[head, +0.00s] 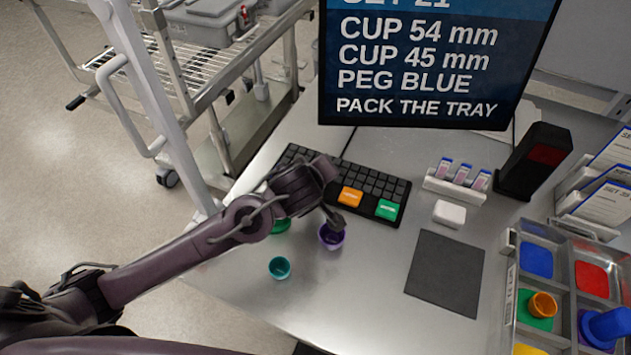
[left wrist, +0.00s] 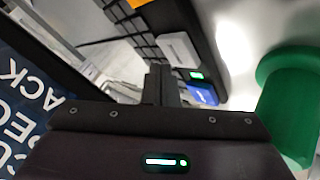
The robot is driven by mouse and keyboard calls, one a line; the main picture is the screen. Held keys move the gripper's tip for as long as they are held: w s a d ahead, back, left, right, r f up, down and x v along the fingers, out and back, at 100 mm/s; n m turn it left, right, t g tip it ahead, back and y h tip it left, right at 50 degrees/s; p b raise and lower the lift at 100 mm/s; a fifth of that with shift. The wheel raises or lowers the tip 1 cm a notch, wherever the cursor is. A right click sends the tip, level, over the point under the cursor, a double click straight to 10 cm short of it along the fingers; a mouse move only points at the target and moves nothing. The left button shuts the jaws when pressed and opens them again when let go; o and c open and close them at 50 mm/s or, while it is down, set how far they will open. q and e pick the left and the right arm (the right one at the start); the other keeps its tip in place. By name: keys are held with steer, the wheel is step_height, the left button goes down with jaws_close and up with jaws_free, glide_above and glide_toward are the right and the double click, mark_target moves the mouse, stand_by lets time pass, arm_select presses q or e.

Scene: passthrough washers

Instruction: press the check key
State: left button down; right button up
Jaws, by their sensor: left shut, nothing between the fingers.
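A black keyboard (head: 372,182) lies on the bench below the screen. It has a large orange key (head: 350,196) and a large green key (head: 387,209) on its near edge; their labels are too small to read. My arm hides the keyboard's left part. In the left wrist view the shut fingers (left wrist: 160,84) show near the keyboard, with an orange key (left wrist: 137,3) at the top edge. My right gripper is not in view.
A screen (head: 420,60) stands behind the keyboard. A teal cup (head: 280,267) and a partly hidden green piece (head: 282,226) lie near the arm.

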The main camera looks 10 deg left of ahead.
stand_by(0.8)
arm_select(q)
steer(key=shift+f+b, duration=0.4)
steer(key=shift+f+b, duration=0.4)
steer(key=shift+f, duration=0.1)
stand_by(0.5)
steer(key=shift+r, duration=0.1)
steer(key=shift+r+p, duration=0.8)
step_height(320, 180, up, 5)
steer(key=p, duration=0.4)
stand_by(0.5)
